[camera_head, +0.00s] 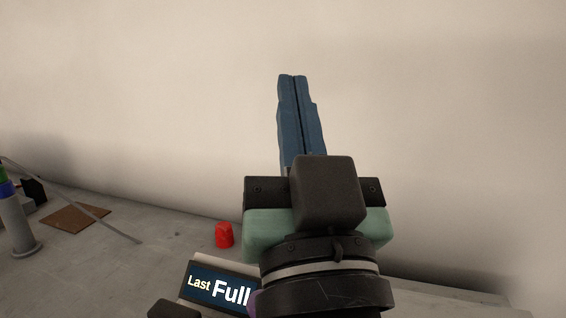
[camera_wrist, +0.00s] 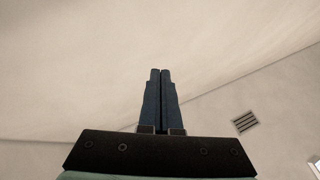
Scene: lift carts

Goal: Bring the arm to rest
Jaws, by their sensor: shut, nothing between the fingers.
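My gripper (camera_head: 293,78) points up in front of the pale wall in the head view. Its two blue fingers lie side by side and are shut, with nothing between them. In the wrist view the same shut fingers (camera_wrist: 160,72) stand against a plain pale surface. My gripper is raised above the grey surface and touches nothing that I can see. The wrist hides part of what lies behind it.
Farther left are a brown flat square (camera_head: 74,218), a thin grey rod (camera_head: 90,212) and a grey post (camera_head: 17,228). A vent (camera_wrist: 245,121) shows in the wrist view.

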